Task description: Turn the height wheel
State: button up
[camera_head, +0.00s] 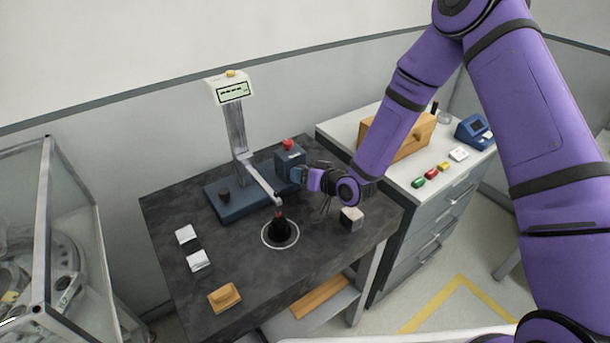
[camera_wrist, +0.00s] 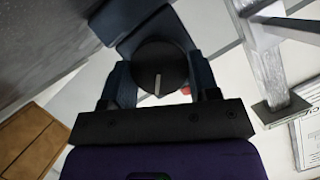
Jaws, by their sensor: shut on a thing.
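The height wheel (camera_wrist: 160,62) is a round black knob with a white mark line, seen in the wrist view between the two fingers of my gripper (camera_wrist: 162,82). The fingers are shut on its sides. The white line points nearly straight down in that view. In the head view my gripper (camera_head: 303,175) is against the right side of a blue block (camera_head: 289,158) with a red button on top. The wheel is hidden there by my gripper. The block is on the blue base (camera_head: 226,205) of a gauge stand with a grey column (camera_head: 238,130) and a display (camera_head: 234,92).
The dark table (camera_head: 180,265) also holds a black-and-red piece on a white-ringed disc (camera_head: 280,235), a grey cube (camera_head: 351,219), white blocks (camera_head: 198,261) and a wooden block (camera_head: 224,297). A drawer cabinet (camera_head: 425,215) stands right; a glass case (camera_head: 45,240) stands left.

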jog(key=o, duration=0.9)
jog(key=v, duration=1.1)
